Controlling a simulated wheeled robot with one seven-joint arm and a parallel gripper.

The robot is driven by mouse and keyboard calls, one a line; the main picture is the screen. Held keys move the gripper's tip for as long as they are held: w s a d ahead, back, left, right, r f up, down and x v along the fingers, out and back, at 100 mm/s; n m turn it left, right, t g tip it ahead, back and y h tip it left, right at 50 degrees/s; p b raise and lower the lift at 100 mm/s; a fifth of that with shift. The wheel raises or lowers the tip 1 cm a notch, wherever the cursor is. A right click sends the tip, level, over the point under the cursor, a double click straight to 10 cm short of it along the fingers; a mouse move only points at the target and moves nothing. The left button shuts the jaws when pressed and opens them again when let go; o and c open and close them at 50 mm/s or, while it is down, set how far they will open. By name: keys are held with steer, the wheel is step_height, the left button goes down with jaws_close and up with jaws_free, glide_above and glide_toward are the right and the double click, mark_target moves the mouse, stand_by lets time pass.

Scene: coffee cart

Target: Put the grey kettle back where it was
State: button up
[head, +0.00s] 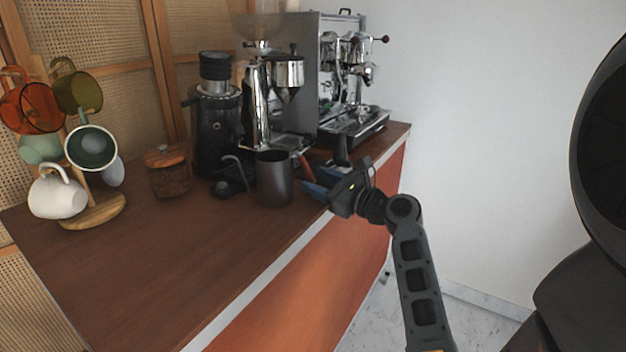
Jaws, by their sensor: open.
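The grey kettle (274,180) stands upright on the wooden counter near its front edge. Its thin curved spout appears to reach out to the left. My gripper (313,183) is just to the right of the kettle, at about the height of its body, with its blue fingers pointing left towards it. The fingers are open and I see nothing held between them. Whether a finger touches the kettle or its handle I cannot tell; the kettle's right side is partly hidden near the fingers.
A black grinder (216,130) and a lidded wooden-topped jar (168,173) stand behind and left of the kettle. The espresso machine (345,80) is at the back right. A mug tree (95,212) is at the left. The front-left counter (165,265) is clear.

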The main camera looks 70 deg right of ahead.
steer(key=v, duration=0.9)
steer(key=shift+s, duration=0.2)
steer(key=shift+r, duration=0.1)
